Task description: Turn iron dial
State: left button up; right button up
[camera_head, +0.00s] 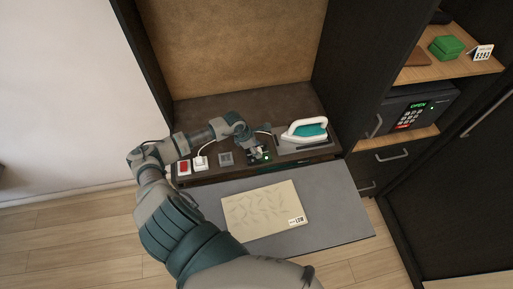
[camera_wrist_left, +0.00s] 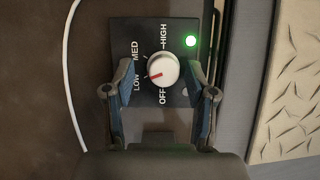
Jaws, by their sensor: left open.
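The iron dial (camera_wrist_left: 162,69) is a white round knob with a red pointer on a dark panel (camera_wrist_left: 125,32) marked OFF, LOW, MED and HIGH. The red pointer aims down-left in the left wrist view, toward the space between OFF and LOW. A green light (camera_wrist_left: 190,40) glows beside it. My left gripper (camera_wrist_left: 161,78) is open, its fingers on either side of the dial with visible gaps. In the head view my left gripper (camera_head: 257,155) largely covers the panel. The white and teal iron (camera_head: 305,130) rests just right of it. My right gripper is not in view.
A red switch (camera_head: 184,167), a white switch (camera_head: 200,163) and a grey plate (camera_head: 226,159) lie left of the gripper on the dark counter. A white cord (camera_wrist_left: 68,70) runs beside the panel. A patterned board (camera_head: 262,210) lies on the grey surface in front.

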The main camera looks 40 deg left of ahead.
pick_arm(q)
jog(key=shift+d, duration=0.1)
jog(key=shift+d, duration=0.25)
grip_shut()
jog(key=shift+a+n+y+b, duration=0.15)
jog(key=shift+n+y+b, duration=0.2)
jog(key=shift+n, duration=0.55)
grip_release()
jog(key=v, duration=1.1)
jog(key=shift+s+a+r, duration=0.3)
jog(key=shift+s, duration=0.05)
